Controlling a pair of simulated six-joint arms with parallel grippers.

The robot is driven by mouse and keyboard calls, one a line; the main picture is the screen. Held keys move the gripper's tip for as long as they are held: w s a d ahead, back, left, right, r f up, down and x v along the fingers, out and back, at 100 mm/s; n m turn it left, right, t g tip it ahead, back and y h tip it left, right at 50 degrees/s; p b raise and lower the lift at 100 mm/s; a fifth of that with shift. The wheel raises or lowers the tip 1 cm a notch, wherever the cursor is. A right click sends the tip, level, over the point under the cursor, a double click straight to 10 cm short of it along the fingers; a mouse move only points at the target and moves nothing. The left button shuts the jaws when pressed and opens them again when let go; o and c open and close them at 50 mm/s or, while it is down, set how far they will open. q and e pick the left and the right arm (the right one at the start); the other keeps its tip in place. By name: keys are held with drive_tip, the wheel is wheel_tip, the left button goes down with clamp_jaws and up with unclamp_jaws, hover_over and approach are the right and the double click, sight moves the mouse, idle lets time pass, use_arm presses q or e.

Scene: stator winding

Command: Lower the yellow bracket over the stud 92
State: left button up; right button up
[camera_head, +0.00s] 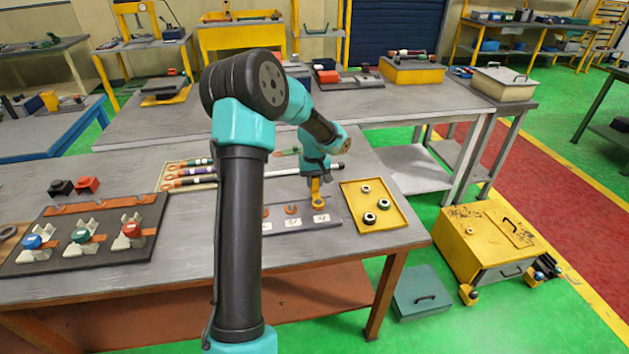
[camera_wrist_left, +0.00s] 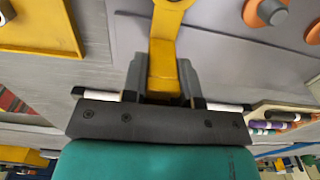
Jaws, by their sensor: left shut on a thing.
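The yellow bracket (camera_head: 319,201) hangs from my left gripper (camera_head: 316,177), its ring end lowest, over the right end of a grey stud plate (camera_head: 308,223). In the left wrist view the two grey fingers of my left gripper (camera_wrist_left: 163,80) are shut on the shank of the bracket (camera_wrist_left: 163,55), and the ring end runs out of the top edge. Two orange-based studs (camera_wrist_left: 265,12) (camera_wrist_left: 313,32) stand beside it. The plate's number labels are too small to read surely. No stud shows under the bracket, and I cannot tell whether its ring is around one. My right gripper is not in view.
A yellow tray (camera_head: 348,196) with three round parts lies right of the plate. A rack of coloured-handled tools (camera_head: 190,162) lies behind. A dark board (camera_head: 62,262) with several clamps is at the left. The table's right edge is beyond the tray.

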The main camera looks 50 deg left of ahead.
use_arm(q)
drive_tip(key=shift+f, duration=0.25)
drive_tip(key=o, duration=1)
drive_tip(key=shift+r, duration=0.1)
drive_tip(key=shift+r, duration=3.4)
